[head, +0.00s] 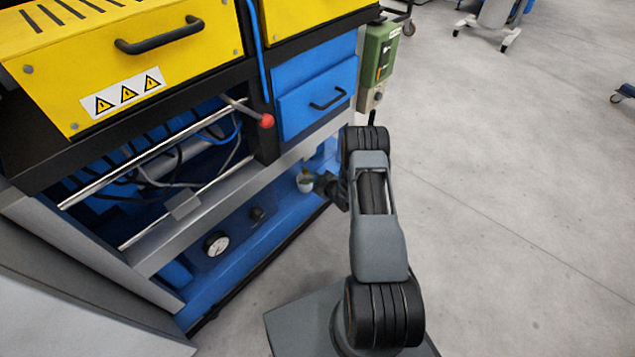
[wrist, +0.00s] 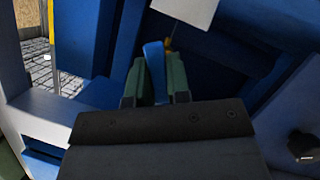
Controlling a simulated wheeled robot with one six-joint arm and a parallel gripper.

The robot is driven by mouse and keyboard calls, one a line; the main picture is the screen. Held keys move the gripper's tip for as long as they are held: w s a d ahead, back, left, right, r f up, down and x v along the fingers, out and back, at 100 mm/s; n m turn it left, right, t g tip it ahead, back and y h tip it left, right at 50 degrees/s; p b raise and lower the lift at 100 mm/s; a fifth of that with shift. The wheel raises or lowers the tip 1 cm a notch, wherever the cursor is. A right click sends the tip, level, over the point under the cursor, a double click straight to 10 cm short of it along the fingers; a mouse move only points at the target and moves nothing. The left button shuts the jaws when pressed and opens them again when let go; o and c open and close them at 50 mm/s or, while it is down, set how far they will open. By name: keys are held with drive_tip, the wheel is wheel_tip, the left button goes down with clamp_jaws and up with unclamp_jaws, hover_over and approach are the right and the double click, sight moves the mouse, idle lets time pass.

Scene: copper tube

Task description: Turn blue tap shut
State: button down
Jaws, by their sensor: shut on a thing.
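The blue tap handle (wrist: 154,60) stands between the two green fingers of my gripper (wrist: 156,78) in the wrist view. The fingers are shut on it, and its upper end shows above them. A small brass-coloured part (wrist: 168,43) shows just beside the handle's top. In the head view my gripper (head: 326,185) reaches left to the low blue panel of the machine, beside a small pale round part (head: 305,182). The tap handle cannot be made out in the head view. How far it is turned is not clear.
A pressure gauge (head: 216,243) and a black knob (head: 258,213) sit left along the blue panel. A red-tipped lever (head: 266,120) and a blue drawer (head: 318,95) are above. A white plate (wrist: 188,8) hangs over the tap. Open floor (head: 510,200) lies right.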

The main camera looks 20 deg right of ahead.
drive_tip(key=n+b, duration=0.1)
drive_tip(key=n+t+h+b, duration=0.1)
drive_tip(key=b, duration=0.1)
drive_tip(key=shift+a+f+n, duration=0.1)
drive_tip(key=shift+f+n, duration=0.2)
drive_tip(key=shift+f, duration=0.05)
drive_tip(key=n+t+h+b, duration=0.1)
drive_tip(key=n+b, duration=0.1)
drive_tip(key=b, duration=0.2)
drive_tip(key=shift+f+n, duration=0.1)
drive_tip(key=shift+n, duration=0.3)
drive_tip(key=n+t+b, duration=0.2)
drive_tip(key=n+b, duration=0.1)
drive_tip(key=b, duration=0.1)
drive_tip(key=shift+n+h, duration=0.3)
drive_tip(key=shift+n, duration=0.1)
drive_tip(key=shift+r, duration=0.2)
drive_tip(key=c, duration=1.1)
unclamp_jaws()
drive_tip(key=shift+s, duration=0.15)
drive_tip(key=s+p, duration=0.1)
drive_tip(key=s, duration=0.5)
drive_tip(key=s+p, duration=0.2)
drive_tip(key=s, duration=0.5)
drive_tip(key=shift+s+d+p, duration=0.2)
drive_tip(key=shift+s+p, duration=0.1)
